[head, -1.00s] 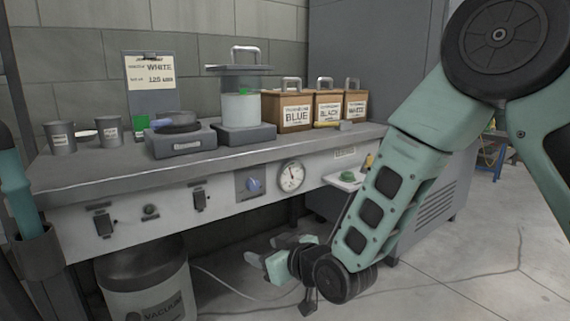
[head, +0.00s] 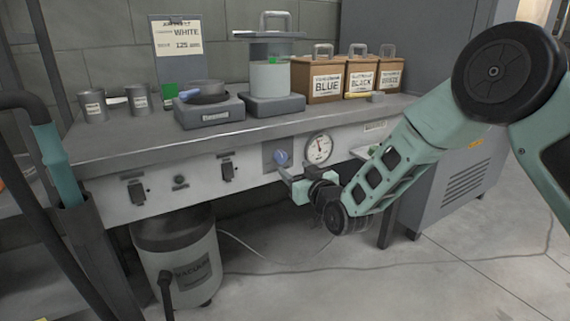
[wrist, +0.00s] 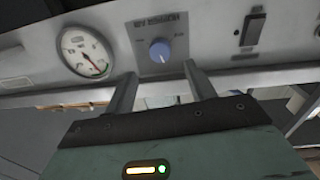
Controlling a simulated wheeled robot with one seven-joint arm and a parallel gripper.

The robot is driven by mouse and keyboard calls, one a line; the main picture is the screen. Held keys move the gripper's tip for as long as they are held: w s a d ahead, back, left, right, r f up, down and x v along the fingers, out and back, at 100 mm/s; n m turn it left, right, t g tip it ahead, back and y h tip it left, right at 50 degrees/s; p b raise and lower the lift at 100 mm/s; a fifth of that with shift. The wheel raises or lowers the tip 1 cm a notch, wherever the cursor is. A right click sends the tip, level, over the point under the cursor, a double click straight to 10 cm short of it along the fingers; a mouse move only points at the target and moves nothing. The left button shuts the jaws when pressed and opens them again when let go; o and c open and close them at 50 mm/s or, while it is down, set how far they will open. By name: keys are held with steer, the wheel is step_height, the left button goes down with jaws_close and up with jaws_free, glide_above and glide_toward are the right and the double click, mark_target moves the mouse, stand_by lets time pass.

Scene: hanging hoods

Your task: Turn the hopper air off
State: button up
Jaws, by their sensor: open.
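The round blue knob (head: 280,157) sits on a grey plate on the bench's front panel, left of a dial gauge (head: 319,148). In the wrist view the picture is turned over, with the knob (wrist: 160,51) right of the gauge (wrist: 84,52). I cannot tell the knob's setting for sure. My gripper (head: 286,175) is open and empty, just below and in front of the knob. In the wrist view its two fingers (wrist: 160,77) point toward the knob, one on each side, apart from it.
Black switches (head: 227,171) (head: 136,192) sit further left on the panel. The bench top (head: 150,150) holds a scale, cups and a hopper. A vacuum (head: 180,262) stands below at left. A grey cabinet (head: 462,175) stands at right.

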mark_target(282, 158)
steer(key=b+x, duration=0.1)
steer(key=x, duration=0.6)
steer(key=c, duration=1)
